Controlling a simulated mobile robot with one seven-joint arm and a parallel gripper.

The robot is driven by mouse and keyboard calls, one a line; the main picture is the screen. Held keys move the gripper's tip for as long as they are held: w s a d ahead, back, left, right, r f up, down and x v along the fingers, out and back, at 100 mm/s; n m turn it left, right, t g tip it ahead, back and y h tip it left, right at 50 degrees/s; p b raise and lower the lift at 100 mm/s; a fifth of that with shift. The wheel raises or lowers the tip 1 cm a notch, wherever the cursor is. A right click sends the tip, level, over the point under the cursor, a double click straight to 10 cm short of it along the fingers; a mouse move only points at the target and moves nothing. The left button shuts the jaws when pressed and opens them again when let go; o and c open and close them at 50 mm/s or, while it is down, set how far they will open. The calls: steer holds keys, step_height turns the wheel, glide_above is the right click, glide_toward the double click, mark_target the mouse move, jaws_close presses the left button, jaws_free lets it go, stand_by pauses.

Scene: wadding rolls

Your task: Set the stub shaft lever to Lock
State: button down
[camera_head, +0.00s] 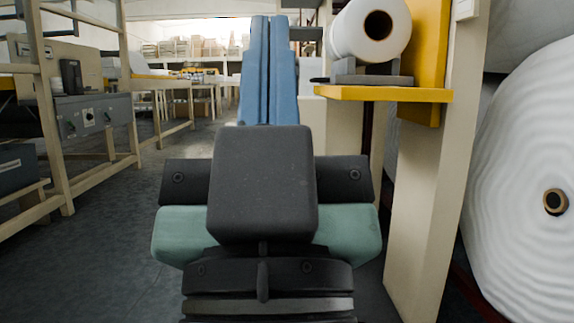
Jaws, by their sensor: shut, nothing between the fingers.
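A grey cradle (372,72) sits on a yellow shelf (383,94) at the right of the middle. A white roll (352,32) with a dark hollow core lies over the cradle, its end facing me. A short thin dark piece (320,80) sticks out to the left at the cradle's foot. It may be the stub shaft lever, but it is too small to tell, and I cannot read its setting or any Lock mark. My dark and teal arm links fill the lower middle. My gripper's fingers do not show.
A cream post (432,170) with a yellow plate carries the shelf. A large white wadding roll (525,190) stands at the far right. A cream rack (50,110) with a grey control box (95,115) stands left. Grey floor (110,225) is open between.

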step_height(320, 180, up, 31)
steer(key=p, duration=2.9)
steer(key=shift+f, duration=0.2)
